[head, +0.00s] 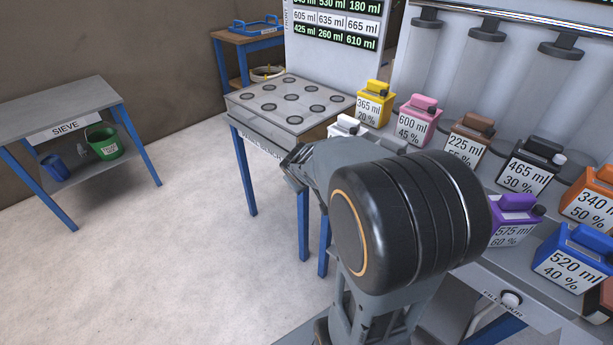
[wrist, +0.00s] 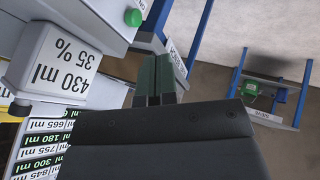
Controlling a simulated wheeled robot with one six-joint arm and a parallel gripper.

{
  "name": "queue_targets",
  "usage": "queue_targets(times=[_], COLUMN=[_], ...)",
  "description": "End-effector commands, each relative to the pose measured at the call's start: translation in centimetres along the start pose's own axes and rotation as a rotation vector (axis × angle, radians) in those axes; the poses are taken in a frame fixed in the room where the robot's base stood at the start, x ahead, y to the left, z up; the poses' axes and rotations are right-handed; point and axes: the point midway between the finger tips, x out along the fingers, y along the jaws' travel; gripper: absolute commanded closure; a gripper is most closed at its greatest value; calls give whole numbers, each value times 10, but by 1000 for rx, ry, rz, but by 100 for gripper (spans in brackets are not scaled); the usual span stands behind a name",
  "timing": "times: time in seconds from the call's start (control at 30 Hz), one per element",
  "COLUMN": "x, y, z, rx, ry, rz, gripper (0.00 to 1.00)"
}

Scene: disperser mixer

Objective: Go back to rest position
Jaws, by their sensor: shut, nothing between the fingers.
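My gripper (wrist: 156,80) shows in the wrist view with its two dark green fingers side by side, shut and empty. In the head view my arm is folded in front of the bench, and its big black joint hides part of the canisters; the gripper end points left, towards the front of the hole-topped table (head: 295,104). A white canister marked 430 ml 35 % (wrist: 52,65) is close to the left of my fingers in the wrist view, apart from them. In the head view a white canister (head: 347,127) is partly hidden behind my arm.
Several coloured canisters, such as the yellow one (head: 374,104) and the purple one (head: 514,222), stand on the bench at right. A sieve table (head: 67,112) with a green bucket (head: 104,144) below stands at left. The floor (head: 185,255) between is clear.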

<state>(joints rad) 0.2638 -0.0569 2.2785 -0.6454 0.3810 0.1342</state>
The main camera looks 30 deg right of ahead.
Motion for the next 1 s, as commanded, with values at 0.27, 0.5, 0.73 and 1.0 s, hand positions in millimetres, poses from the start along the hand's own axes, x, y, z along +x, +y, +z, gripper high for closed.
queue_targets(times=[0.27, 0.5, 0.73, 1.0], x=[-4, -4, -4, -80], y=[0, 0, 0, -26], z=[1, 0, 4, 42], rx=[0, 0, -5, 155], ry=[-1, -1, -20, -257], rz=[0, 0, 0, -145], gripper=[100, 100, 100, 100])
